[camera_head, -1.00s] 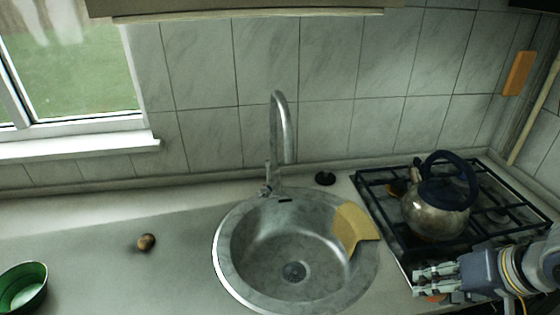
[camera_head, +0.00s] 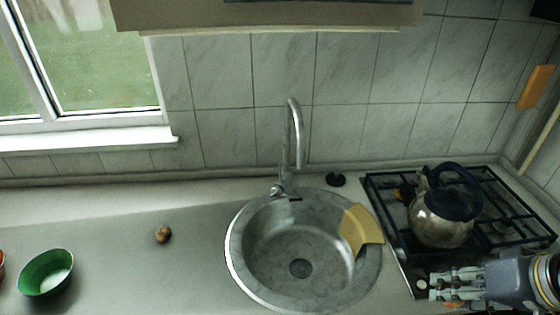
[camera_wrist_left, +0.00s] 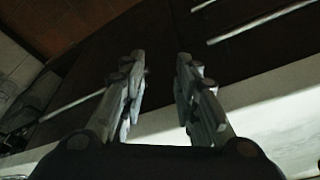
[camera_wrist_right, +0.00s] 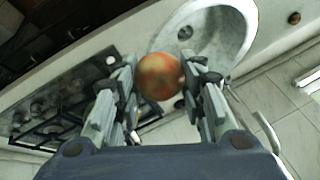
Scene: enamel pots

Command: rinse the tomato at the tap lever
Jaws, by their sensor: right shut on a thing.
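The tomato (camera_wrist_right: 160,77) is red-orange and sits between the two fingers of my right gripper (camera_wrist_right: 158,85) in the right wrist view. The right gripper (camera_head: 455,281) is shut on it, at the right of the head view over the stove's front edge. Only a bit of the tomato (camera_head: 453,304) shows there, below the fingers. The tap (camera_head: 297,135) rises behind the sink, with its lever (camera_head: 279,190) at the base. No water stream is visible. My left gripper (camera_wrist_left: 160,95) shows in the left wrist view with its fingers apart and nothing between them.
The round sink (camera_head: 262,285) is empty but for a yellow piece (camera_head: 361,230) on its right rim. A kettle (camera_head: 441,220) stands on the gas stove (camera_head: 490,207), near the right gripper. A small brown round thing (camera_head: 163,234) and a green bowl (camera_head: 46,273) are left of the sink.

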